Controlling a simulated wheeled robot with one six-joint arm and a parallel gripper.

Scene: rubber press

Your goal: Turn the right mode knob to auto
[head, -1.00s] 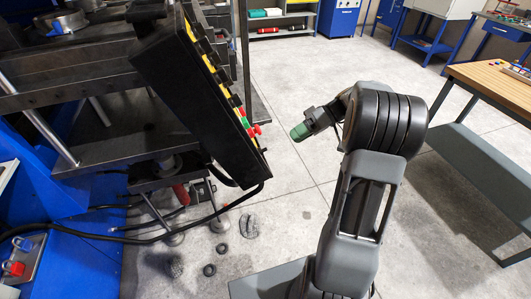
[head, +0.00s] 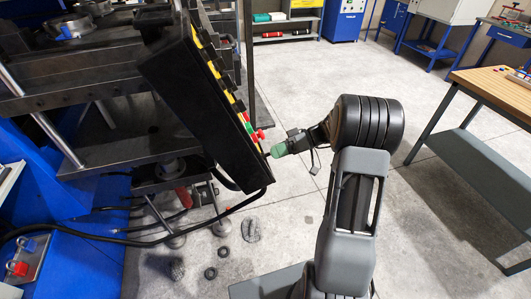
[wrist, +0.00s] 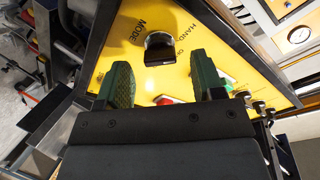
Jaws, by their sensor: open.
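In the wrist view a black mode knob (wrist: 159,48) stands on a yellow panel (wrist: 112,58). The words MODE and HAND show beside it; other lettering is partly hidden, and I cannot tell its exact setting. My gripper (wrist: 164,80) has its two green fingers apart, with nothing between them. The knob lies just beyond the fingertips, roughly centred on the gap and apart from them. In the head view my gripper (head: 277,151) is close to the lower front of the black control box (head: 195,105), seen from the side. The knob cannot be made out there.
A red button (wrist: 165,100) and a green button partly show past my fingers in the wrist view. A red mushroom button (head: 260,134) sticks out of the box front. A black cable (head: 170,237) hangs below. A wooden-topped table (head: 495,85) stands right; the floor between is clear.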

